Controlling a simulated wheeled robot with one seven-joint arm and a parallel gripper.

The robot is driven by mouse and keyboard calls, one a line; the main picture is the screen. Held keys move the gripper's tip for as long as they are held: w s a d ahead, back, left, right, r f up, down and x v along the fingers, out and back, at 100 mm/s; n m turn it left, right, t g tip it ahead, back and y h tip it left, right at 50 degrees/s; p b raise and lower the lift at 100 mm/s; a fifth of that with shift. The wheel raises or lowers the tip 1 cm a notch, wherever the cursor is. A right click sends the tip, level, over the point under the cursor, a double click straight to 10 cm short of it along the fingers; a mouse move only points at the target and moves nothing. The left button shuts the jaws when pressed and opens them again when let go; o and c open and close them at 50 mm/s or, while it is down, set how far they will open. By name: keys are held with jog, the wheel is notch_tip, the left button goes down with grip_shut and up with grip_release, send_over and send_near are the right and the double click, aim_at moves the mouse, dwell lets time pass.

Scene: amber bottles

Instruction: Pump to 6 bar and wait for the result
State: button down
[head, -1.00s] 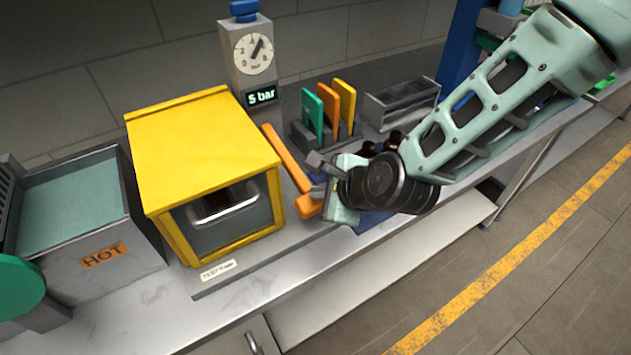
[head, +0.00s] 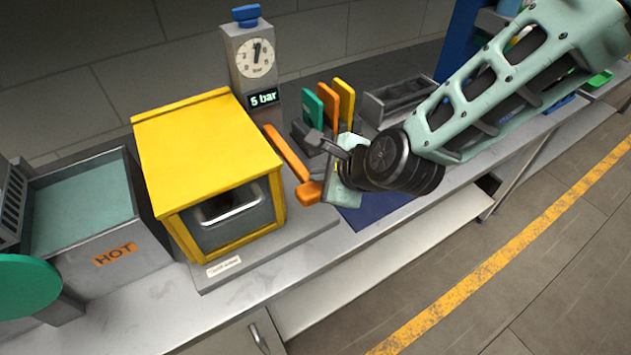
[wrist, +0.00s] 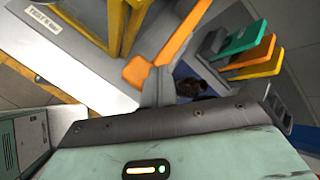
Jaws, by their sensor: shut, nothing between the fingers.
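The pump station has a grey gauge column with a round dial (head: 255,57); its needle points nearly straight up. The green display (head: 263,98) below reads "5 bar". An orange lever (head: 287,153) slopes from the column toward the front, ending in a thick orange handle (head: 308,192). My gripper (head: 318,143) is shut and empty, just above and right of the handle. In the wrist view its fingers (wrist: 157,88) appear beside the lever handle (wrist: 137,72); contact is unclear.
Green, orange and yellow plates (head: 343,102) stand in a rack behind my gripper. A grey open tray (head: 395,100) is farther right. A bath marked HOT (head: 115,255) stands left. A blue mat (head: 375,212) lies below my wrist.

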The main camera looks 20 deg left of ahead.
jog(key=shift+r+p, duration=1.75)
jog(key=shift+r, duration=0.8)
jog(key=shift+s+d+n+b, duration=0.3)
jog(key=shift+n+b, duration=0.05)
jog(key=shift+n, duration=0.25)
jog(key=s+d+n+g+h+b, duration=0.1)
jog(key=s+d+n+h+b, duration=0.1)
jog(key=s+d+n, duration=0.3)
jog(key=s+d+n+g+h+b, duration=0.2)
jog(key=s+d+n, duration=0.3)
jog(key=d+n, duration=0.4)
jog(key=s+d+n+g+h+b, duration=0.1)
jog(key=s+d+n+h+b, duration=0.2)
jog(key=d, duration=0.9)
jog(key=s+r+n+b, duration=0.1)
jog(key=s+n, duration=0.2)
jog(key=n, duration=0.1)
jog(key=shift+d, duration=0.25)
jog(key=shift+a, duration=0.1)
